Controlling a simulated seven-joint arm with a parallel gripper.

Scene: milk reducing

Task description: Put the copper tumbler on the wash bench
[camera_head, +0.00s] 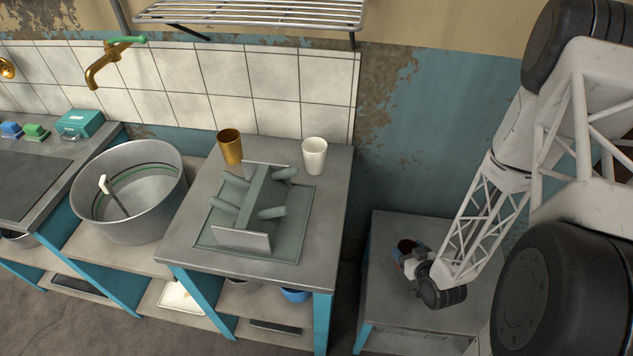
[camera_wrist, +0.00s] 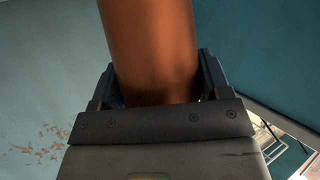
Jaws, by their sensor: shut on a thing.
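The copper tumbler (camera_wrist: 150,50) fills the middle of the wrist view, between the two fingers of my gripper (camera_wrist: 160,88). In the head view only its dark reddish mouth (camera_head: 407,246) shows, partly hidden by my gripper (camera_head: 409,258). My gripper is shut on it. The tumbler is over the low grey table at the right; I cannot tell whether its base touches the tabletop. A grey-topped bench (camera_head: 325,222) with blue legs stands to the left, against the tiled wall.
On the bench are a grey-green drying rack (camera_head: 262,212), a brass-coloured cup (camera_head: 230,146) and a white cup (camera_head: 314,156). A large metal tub (camera_head: 130,192) stands left of it. The low table (camera_head: 390,310) is below my arm. A wire shelf (camera_head: 255,14) hangs above.

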